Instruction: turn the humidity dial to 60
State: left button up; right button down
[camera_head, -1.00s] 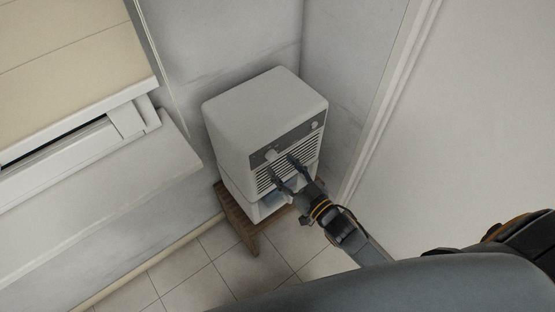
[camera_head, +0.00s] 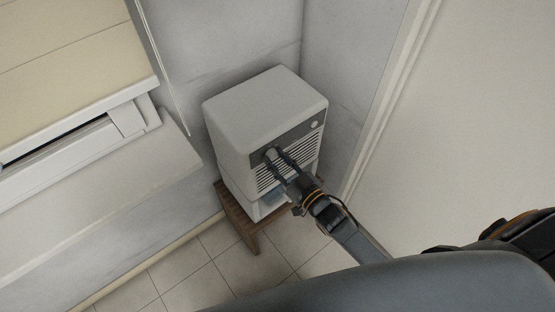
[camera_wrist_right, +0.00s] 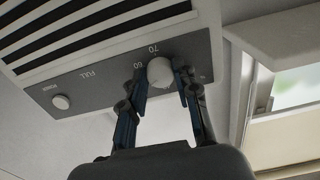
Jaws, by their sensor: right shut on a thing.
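The dehumidifier (camera_head: 262,105) is a white box standing in the corner, with a dark control panel across its upper front. The humidity dial (camera_wrist_right: 160,72) is a round white knob on that panel; in the right wrist view the numbers 60 and 70 show beside it, upside down. The dial's pointer setting is too small to read. My right gripper (camera_head: 271,153) is at the dial, with one finger on either side of it, shut on it. These fingers also show in the right wrist view (camera_wrist_right: 162,78). My left gripper is not in view.
A white power button (camera_wrist_right: 61,102) is on the same panel near the word FULL. The dehumidifier stands on a small wooden stool (camera_head: 238,218). A window sill (camera_head: 120,185) is at the left, and walls stand close behind and to the right.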

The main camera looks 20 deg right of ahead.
jog(key=m+p, duration=0.1)
jog(key=m, duration=0.4)
jog(key=shift+m, duration=0.3)
jog(key=m, duration=0.6)
dwell(0.5)
jog(key=c, duration=1)
grip_release()
jog(key=shift+s, duration=0.15)
jog(key=v, duration=1.1)
jog(key=shift+s+d, duration=0.15)
jog(key=shift+s, duration=0.25)
